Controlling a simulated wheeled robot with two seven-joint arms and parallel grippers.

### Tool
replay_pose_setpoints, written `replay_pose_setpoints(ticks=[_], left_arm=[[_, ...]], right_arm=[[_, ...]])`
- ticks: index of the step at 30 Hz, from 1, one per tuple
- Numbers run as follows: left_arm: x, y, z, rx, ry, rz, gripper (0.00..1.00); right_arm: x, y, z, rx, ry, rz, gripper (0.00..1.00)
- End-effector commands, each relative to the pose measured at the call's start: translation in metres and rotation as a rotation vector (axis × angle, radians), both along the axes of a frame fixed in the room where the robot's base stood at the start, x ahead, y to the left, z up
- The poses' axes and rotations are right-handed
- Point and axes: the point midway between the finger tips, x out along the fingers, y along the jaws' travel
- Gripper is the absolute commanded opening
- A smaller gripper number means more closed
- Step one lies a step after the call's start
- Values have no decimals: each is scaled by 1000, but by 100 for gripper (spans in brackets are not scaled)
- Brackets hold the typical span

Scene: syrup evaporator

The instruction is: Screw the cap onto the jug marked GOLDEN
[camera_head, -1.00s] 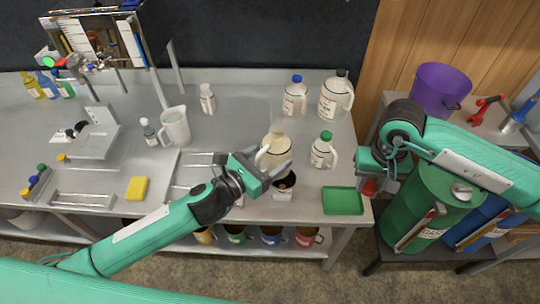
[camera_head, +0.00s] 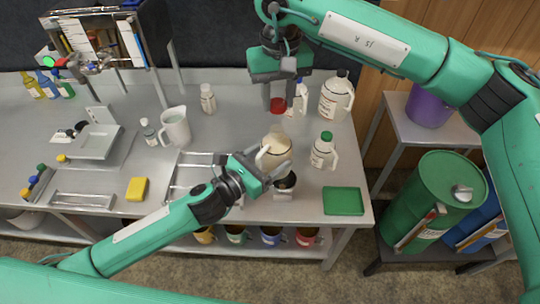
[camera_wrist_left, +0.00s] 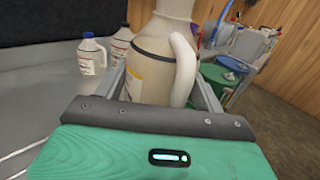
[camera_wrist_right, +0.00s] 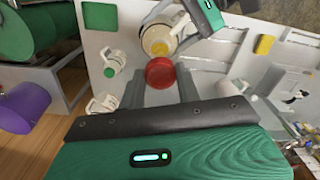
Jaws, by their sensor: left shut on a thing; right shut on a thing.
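The cream-coloured jug (camera_head: 277,150) stands upright on the steel bench, its handle on the left. It fills the middle of the left wrist view (camera_wrist_left: 155,72); I cannot read its label. My left gripper (camera_head: 272,167) is shut around the jug's body from the front. My right gripper (camera_head: 279,99) points down, shut on a red cap (camera_head: 278,106). The cap is behind and above the jug, apart from it. In the right wrist view the red cap (camera_wrist_right: 160,73) is between the fingertips, and the jug's uncapped, amber mouth (camera_wrist_right: 159,46) is beyond it.
A green-capped jug (camera_head: 323,152) stands close to the right. A blue-capped jug (camera_head: 297,104) and a dark-capped jug (camera_head: 335,97) stand behind. A dark-topped container (camera_head: 284,187) is in front, with a green tray (camera_head: 343,201) to its right.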

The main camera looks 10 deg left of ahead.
Motion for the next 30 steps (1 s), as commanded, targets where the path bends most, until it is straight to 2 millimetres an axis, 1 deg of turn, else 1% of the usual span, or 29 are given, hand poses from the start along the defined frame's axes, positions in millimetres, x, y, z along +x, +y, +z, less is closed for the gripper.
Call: replay_pose_setpoints(ticks=[8, 13, 17, 24, 27, 30], left_arm=[[0, 0, 2, -2, -4, -1, 20], [0, 0, 2, -2, -4, -1, 20], [0, 0, 2, -2, -4, -1, 20], [0, 0, 2, -2, -4, -1, 20], [0, 0, 2, -2, -4, -1, 20], [0, 0, 2, -2, -4, -1, 20]], right_arm=[[0, 0, 1, 0, 0, 1, 13], [0, 0, -2, 0, 0, 1, 13], [0, 0, -10, 0, 1, 0, 13], [-1, 0, -33, 0, 1, 0, 13], [-1, 0, -39, 0, 1, 1, 13], [-1, 0, -40, 0, 0, 0, 13]])
